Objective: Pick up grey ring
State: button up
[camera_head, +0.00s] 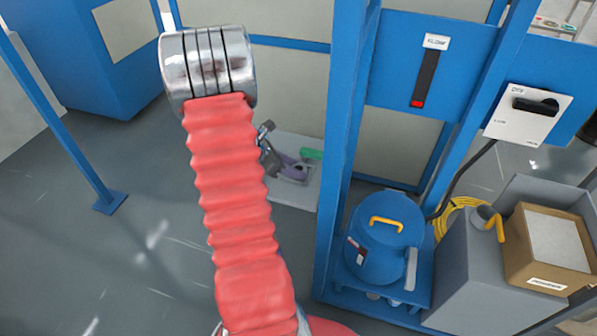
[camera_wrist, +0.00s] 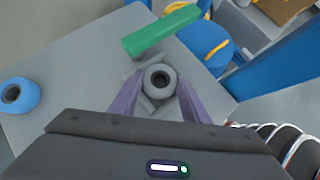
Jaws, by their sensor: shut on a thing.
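The grey ring (camera_wrist: 159,77) shows in the wrist view with its dark hole facing the camera. My gripper (camera_wrist: 160,88) has its two purple fingers on either side of the ring, shut on it. I cannot tell whether the ring touches the table or is lifted. In the head view my gripper (camera_head: 291,170) is small and partly behind my red arm, over the light grey table (camera_head: 299,198). The ring is too small to make out there.
A green block (camera_wrist: 161,31) lies just beyond the ring; it also shows in the head view (camera_head: 312,154). A blue ring (camera_wrist: 19,96) lies at the table's left. A blue frame post (camera_head: 340,150) stands close right of the table, with a blue drum (camera_head: 384,240) beyond it.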

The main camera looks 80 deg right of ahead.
jog(key=shift+r, duration=0.1)
jog(key=shift+c, duration=0.2)
notch_tip(320, 180, up, 18)
dwell(0.6)
jog(key=shift+w, duration=0.1)
dwell(0.4)
